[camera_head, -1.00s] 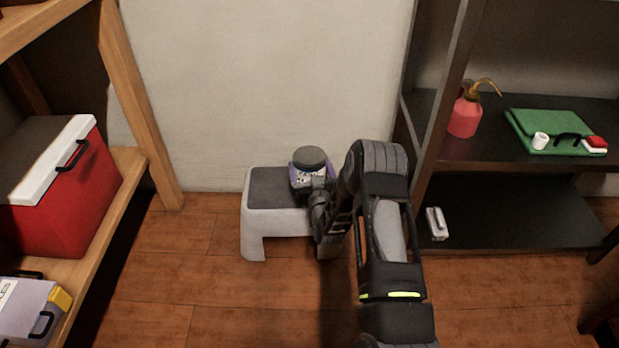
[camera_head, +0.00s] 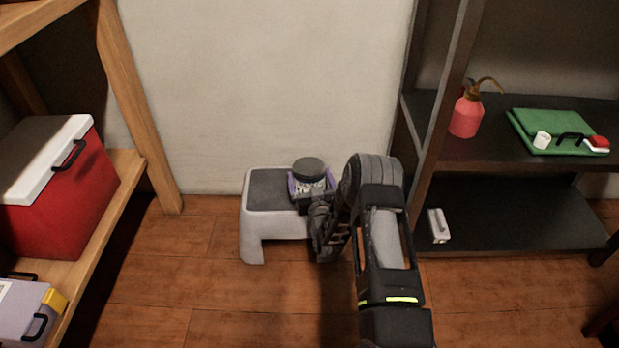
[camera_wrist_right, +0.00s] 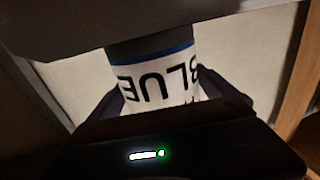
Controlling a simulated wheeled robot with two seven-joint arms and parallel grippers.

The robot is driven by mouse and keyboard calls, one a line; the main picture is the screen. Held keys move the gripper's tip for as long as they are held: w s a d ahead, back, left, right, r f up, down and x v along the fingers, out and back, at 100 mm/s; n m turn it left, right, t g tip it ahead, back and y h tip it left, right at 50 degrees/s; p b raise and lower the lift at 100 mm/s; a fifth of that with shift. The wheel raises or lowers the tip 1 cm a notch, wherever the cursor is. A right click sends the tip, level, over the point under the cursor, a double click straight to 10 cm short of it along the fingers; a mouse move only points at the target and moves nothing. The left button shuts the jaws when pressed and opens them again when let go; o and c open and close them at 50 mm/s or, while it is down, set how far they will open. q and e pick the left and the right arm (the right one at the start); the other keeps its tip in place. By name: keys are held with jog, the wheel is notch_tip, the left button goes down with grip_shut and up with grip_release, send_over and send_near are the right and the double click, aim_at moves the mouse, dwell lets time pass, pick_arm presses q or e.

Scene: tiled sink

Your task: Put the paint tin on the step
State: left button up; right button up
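The paint tin (camera_head: 309,168) has a dark lid; its white label with a blue band and the letters BLUE fills the middle of the right wrist view (camera_wrist_right: 158,80). It is upright over the right part of the step (camera_head: 262,220), a low light-grey stool with a dark top. My right gripper (camera_head: 312,188) comes from the right front, with its fingers on both sides of the tin, shut on it. The tin's base is hidden by the gripper, so I cannot tell whether it touches the step. My left gripper is not in view.
A wooden rack (camera_head: 135,95) at the left holds a red cool box (camera_head: 60,200). The step's left top is clear.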

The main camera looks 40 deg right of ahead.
jog(key=shift+o, duration=0.3)
jog(key=shift+s+r, duration=0.1)
jog(key=shift+s, duration=0.05)
jog(key=v, duration=0.3)
jog(key=shift+s+f, duration=0.25)
jog(key=shift+f, duration=0.15)
jog(key=shift+s+a, duration=0.2)
jog(key=shift+s, duration=0.05)
jog(key=shift+s+r, duration=0.25)
jog(key=p+v, duration=0.1)
jog(key=v, duration=0.6)
jog(key=shift+a+r+p, duration=0.2)
jog(key=shift+a+p, duration=0.05)
jog(key=shift+p, duration=0.1)
